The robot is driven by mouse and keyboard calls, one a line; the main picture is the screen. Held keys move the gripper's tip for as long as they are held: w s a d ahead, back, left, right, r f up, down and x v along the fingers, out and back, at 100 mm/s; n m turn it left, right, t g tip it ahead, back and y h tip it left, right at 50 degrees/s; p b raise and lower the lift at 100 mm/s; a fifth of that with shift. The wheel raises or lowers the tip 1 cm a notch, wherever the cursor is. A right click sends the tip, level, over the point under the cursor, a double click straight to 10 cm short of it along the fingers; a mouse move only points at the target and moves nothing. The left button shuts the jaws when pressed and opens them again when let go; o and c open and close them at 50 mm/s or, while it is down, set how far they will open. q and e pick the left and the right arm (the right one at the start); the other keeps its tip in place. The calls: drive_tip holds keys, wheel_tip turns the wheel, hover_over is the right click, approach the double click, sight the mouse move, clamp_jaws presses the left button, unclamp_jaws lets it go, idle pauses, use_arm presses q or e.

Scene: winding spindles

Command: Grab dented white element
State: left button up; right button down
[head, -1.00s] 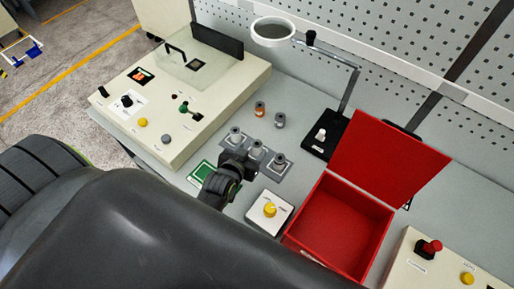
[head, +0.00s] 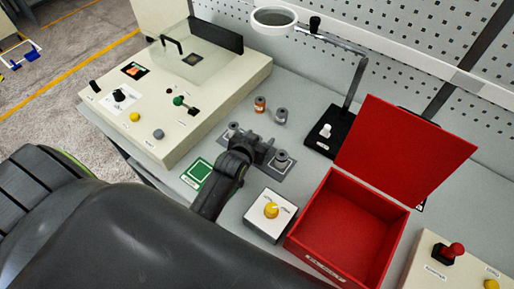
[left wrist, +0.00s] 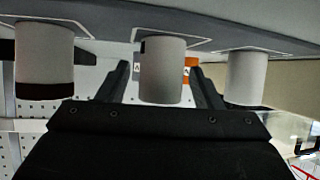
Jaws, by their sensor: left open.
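Several grey-white spindle elements stand on the table. In the head view, three are in a row on grey plates: a left one (head: 232,130), a right one (head: 281,158), and a middle one hidden behind my left gripper (head: 260,147). In the left wrist view, the middle element (left wrist: 162,70) stands between the two dark open fingers (left wrist: 168,85), with a small dark mark on its upper left edge. I cannot tell whether that mark is a dent. The neighbours (left wrist: 44,62) and (left wrist: 245,78) lie outside the fingers. My right gripper is not in view.
An orange-banded spindle (head: 260,104) and a grey spindle (head: 281,115) stand behind the row. An open red box (head: 345,235), a yellow-knob box (head: 270,213), a magnifier stand (head: 328,135) and a beige control panel (head: 180,85) surround it.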

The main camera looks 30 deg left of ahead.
use_arm(q)
drive_tip(key=shift+w+f, duration=0.1)
drive_tip(key=shift+w, duration=0.15)
drive_tip(key=c, duration=1.1)
